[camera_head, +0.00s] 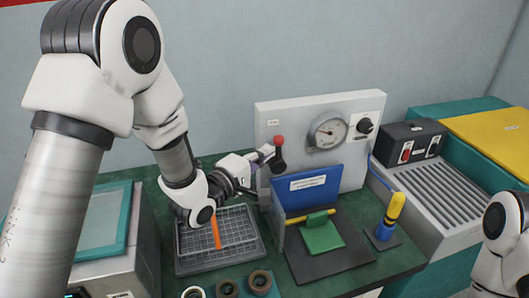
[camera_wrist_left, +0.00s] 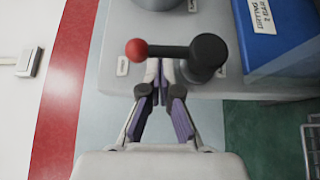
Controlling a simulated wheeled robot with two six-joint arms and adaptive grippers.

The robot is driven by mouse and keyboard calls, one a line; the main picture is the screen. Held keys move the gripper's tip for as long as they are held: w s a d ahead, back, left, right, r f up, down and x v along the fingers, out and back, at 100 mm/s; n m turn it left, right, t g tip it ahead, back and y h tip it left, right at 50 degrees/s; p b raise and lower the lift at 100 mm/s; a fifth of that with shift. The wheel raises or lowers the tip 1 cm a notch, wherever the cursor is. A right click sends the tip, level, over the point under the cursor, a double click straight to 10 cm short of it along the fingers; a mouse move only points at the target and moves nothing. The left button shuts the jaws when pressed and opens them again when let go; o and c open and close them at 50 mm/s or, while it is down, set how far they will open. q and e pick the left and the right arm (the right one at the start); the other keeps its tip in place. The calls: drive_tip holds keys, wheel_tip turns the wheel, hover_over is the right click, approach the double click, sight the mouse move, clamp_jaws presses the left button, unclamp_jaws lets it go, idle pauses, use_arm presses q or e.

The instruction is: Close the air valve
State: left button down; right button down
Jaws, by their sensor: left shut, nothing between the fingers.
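The air valve is a lever with a red knob (camera_head: 279,140) and a dark hub on the left part of the white panel (camera_head: 350,165). In the head view the knob stands above the hub, so the lever points up. My left gripper (camera_head: 265,153) is shut and empty just left of the lever. In the left wrist view its fingertips (camera_wrist_left: 160,72) lie close beside the black lever arm (camera_wrist_left: 170,52), between the red knob and the hub (camera_wrist_left: 207,58). I cannot tell whether they touch it. My right gripper is out of view.
A pressure gauge (camera_head: 328,131) and a black dial (camera_head: 365,126) sit right of the lever. A blue plate (camera_head: 305,188) stands below it. A grey tray (camera_head: 187,263) with an orange stick, several rings and a yellow-handled tool (camera_head: 390,215) are on the green bench.

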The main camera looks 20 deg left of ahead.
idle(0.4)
use_arm(q)
drive_tip(key=shift+w+d+r+p, duration=0.1)
drive_tip(key=shift+d+r+p, duration=0.05)
drive_tip(key=shift+p, duration=0.55)
